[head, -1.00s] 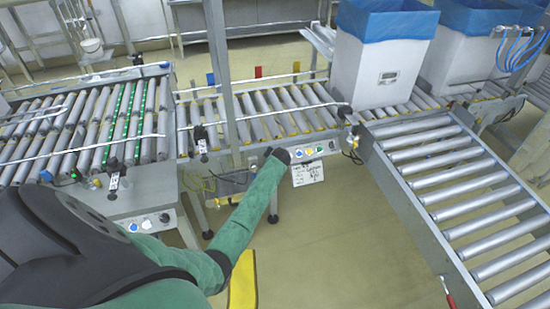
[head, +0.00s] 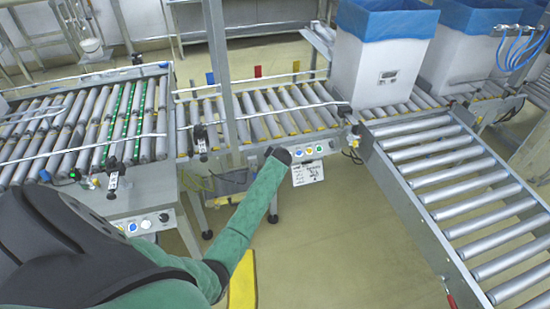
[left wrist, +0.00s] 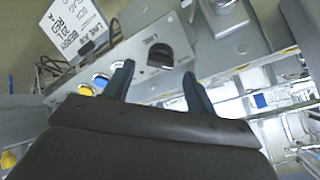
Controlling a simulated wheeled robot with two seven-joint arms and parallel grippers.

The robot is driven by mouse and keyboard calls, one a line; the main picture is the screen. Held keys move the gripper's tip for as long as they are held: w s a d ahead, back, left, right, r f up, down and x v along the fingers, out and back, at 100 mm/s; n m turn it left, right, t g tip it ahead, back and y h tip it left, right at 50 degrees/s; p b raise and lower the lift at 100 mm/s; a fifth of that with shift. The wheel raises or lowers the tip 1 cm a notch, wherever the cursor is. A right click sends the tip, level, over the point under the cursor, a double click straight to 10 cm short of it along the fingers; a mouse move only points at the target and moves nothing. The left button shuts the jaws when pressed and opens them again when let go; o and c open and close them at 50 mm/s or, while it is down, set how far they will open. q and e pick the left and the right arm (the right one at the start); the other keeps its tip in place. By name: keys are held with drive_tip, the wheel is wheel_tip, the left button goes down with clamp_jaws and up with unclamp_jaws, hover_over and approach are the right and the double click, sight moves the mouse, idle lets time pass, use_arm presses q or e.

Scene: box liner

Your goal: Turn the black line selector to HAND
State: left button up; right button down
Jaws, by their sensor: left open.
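The black line selector (left wrist: 160,56) is a round dark knob on a grey panel marked LINE, seen in the left wrist view. It lies just beyond and roughly between the fingertips of my left gripper (left wrist: 158,80), which is open, with a finger to each side. I cannot tell whether either finger touches it, nor which position it points to. In the head view my left gripper (head: 281,156) is at the left end of the control panel (head: 329,146) and hides the selector. My right gripper is not in view.
Coloured buttons (left wrist: 100,80) sit beside the selector, with a white written card (head: 308,172) below the panel. A roller conveyor (head: 265,102) runs behind it. A white box with blue liner (head: 385,65) stands on the line. Another panel (head: 148,224) is at the left.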

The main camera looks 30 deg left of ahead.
use_arm(q)
drive_tip(key=v, duration=0.4)
drive_tip(key=shift+s+d+r+b, duration=0.15)
drive_tip(key=shift+d+b, duration=0.05)
drive_tip(key=shift+b, duration=0.1)
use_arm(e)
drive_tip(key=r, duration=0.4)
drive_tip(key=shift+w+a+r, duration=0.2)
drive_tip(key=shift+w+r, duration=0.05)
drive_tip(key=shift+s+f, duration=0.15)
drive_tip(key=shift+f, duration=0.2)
